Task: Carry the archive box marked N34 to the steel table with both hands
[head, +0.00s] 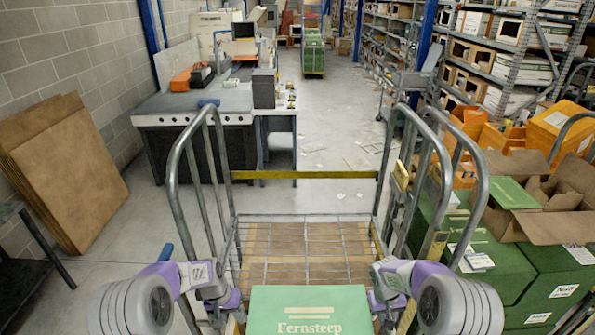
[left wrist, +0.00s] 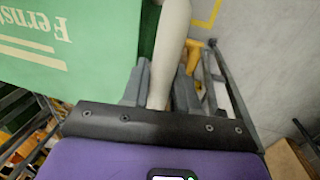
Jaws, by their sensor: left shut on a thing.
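A green box lettered Fernsteep (head: 308,312) is at the bottom middle of the head view, cut off by the frame edge. No N34 mark can be read on its visible part. My left gripper (head: 232,300) is just left of it. In the left wrist view its grey fingers (left wrist: 157,92) are shut around a pale round bar (left wrist: 172,45), beside the green box (left wrist: 75,40). My right gripper (head: 378,302) is right of the box; its fingertips are hidden. A grey-topped bench (head: 190,108) stands ahead on the left; I cannot tell if it is the steel table.
A wire-mesh trolley (head: 305,243) with tubular rails lies directly ahead. Green boxes (head: 500,265) with small labels and an open cardboard carton (head: 560,190) crowd the right. Brown boards (head: 68,170) lean on the left wall. The aisle floor (head: 330,120) beyond is mostly clear.

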